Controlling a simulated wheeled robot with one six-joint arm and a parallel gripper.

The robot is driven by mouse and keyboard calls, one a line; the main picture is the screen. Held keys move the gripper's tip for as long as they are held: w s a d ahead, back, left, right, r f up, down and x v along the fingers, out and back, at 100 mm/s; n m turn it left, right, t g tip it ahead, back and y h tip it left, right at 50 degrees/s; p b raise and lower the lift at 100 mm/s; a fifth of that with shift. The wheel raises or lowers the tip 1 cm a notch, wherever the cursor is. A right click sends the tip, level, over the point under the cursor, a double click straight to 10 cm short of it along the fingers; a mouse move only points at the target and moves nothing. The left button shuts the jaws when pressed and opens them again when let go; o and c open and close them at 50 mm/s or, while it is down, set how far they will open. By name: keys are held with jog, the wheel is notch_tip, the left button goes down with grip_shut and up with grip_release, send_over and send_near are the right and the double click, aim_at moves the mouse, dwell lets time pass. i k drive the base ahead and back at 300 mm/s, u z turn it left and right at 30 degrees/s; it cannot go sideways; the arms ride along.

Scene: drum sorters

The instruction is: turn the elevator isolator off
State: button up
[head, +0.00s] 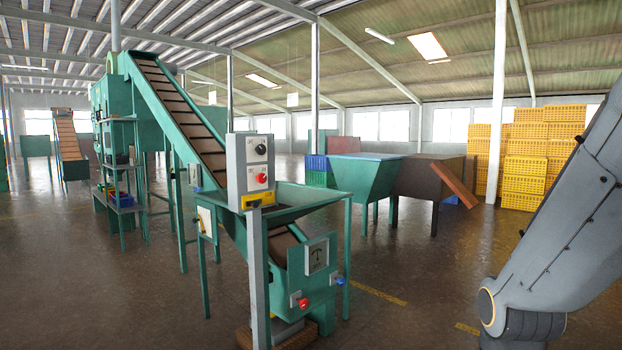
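A grey control box (249,165) stands on a grey post in front of the green inclined elevator (178,115). Another red knob (303,303) on a small light plate is low on the elevator's green foot. I cannot read which of the red knobs is marked as the elevator isolator, nor their positions. My gripper is out of view; only my grey arm shows at the right edge.
A green hopper (365,173) and a brown bin (428,180) with a sloping board stand behind. Yellow crates (526,165) are stacked at the back right. A white-faced panel (317,255) is on the elevator foot. Open floor (420,265) lies between the elevator and my arm.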

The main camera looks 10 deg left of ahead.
aim_at(262, 178)
jog(key=i, duration=1.35)
jog(key=u, duration=0.7)
